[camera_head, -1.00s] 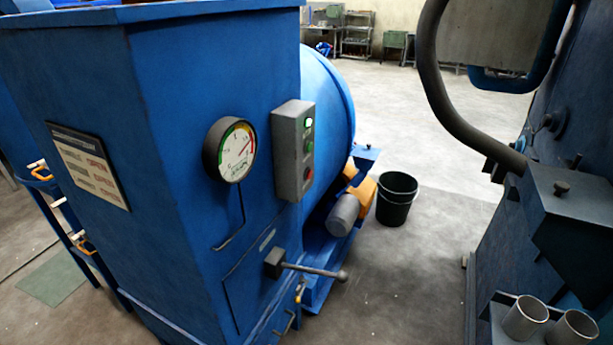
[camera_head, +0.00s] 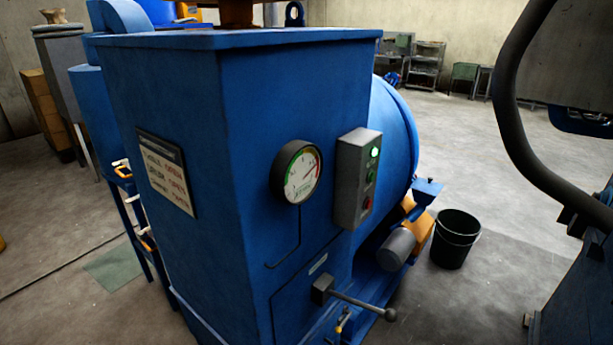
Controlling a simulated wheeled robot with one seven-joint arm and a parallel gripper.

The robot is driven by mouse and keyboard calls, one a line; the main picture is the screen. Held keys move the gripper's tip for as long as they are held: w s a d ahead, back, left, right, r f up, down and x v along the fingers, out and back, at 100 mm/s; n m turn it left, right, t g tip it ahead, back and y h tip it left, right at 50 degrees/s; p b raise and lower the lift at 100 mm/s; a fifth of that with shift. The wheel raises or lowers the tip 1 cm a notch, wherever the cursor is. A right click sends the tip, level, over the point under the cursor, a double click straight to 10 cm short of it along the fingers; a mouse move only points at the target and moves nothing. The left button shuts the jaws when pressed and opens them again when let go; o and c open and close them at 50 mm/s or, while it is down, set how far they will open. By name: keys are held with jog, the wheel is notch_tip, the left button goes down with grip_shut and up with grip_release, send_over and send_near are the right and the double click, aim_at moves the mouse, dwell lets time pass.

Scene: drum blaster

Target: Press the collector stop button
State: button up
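A grey control box (camera_head: 356,180) is fixed to the right side of the blue machine cabinet (camera_head: 240,150). It carries a lit green lamp (camera_head: 375,152) at the top, a green button (camera_head: 371,175) below it and a red button (camera_head: 367,203) at the bottom. Any lettering by the buttons is too small to read. My gripper is not in view, and neither is my arm.
A round gauge (camera_head: 298,172) sits left of the box. A lever with a ball end (camera_head: 389,314) juts out below. A black bucket (camera_head: 455,239) stands on the floor at right. Another machine with a thick hose (camera_head: 520,150) borders the right. Open floor lies behind.

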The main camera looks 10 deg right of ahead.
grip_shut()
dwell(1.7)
